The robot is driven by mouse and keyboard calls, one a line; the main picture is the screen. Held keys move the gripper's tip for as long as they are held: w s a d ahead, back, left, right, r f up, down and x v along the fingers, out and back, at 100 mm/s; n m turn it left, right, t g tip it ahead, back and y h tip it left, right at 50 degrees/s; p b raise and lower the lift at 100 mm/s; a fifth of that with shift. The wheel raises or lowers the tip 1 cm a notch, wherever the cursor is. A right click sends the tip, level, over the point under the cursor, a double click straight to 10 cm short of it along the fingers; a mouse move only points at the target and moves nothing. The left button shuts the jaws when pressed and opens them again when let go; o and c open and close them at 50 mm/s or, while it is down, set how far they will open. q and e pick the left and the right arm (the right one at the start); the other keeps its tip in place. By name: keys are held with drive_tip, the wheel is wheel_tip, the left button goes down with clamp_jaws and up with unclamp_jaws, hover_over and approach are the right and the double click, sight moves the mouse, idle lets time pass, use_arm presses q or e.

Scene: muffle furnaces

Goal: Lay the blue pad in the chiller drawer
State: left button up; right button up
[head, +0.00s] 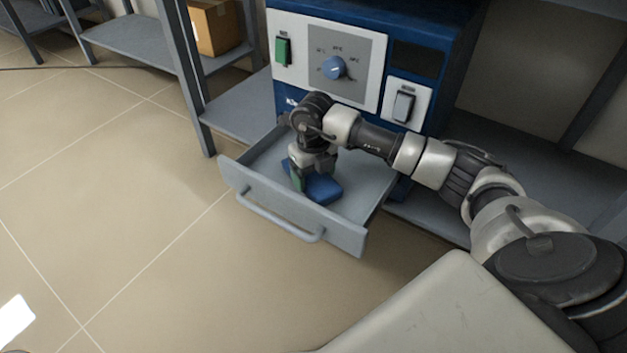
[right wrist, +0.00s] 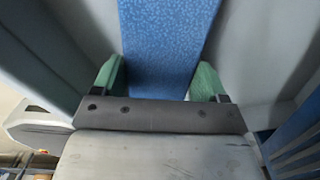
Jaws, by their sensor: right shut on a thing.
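The blue pad (head: 322,190) is inside the open grey drawer (head: 290,215) under the blue furnace-like unit. My right gripper (head: 312,178) reaches down into the drawer and is shut on the pad. In the right wrist view the pad (right wrist: 168,45) is between the two green fingertips of my right gripper (right wrist: 158,80), with grey drawer walls on both sides. I cannot tell whether the pad touches the drawer floor. My left gripper is not in view.
The blue unit (head: 440,45) with a green switch, a blue dial (head: 333,68) and a grey rocker switch stands on a grey shelf (head: 240,108) behind the drawer. A cardboard box (head: 215,27) sits on the rack to the left.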

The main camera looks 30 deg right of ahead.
drive_tip(key=shift+f, duration=0.15)
drive_tip(key=shift+f, duration=0.15)
drive_tip(key=o, duration=0.9)
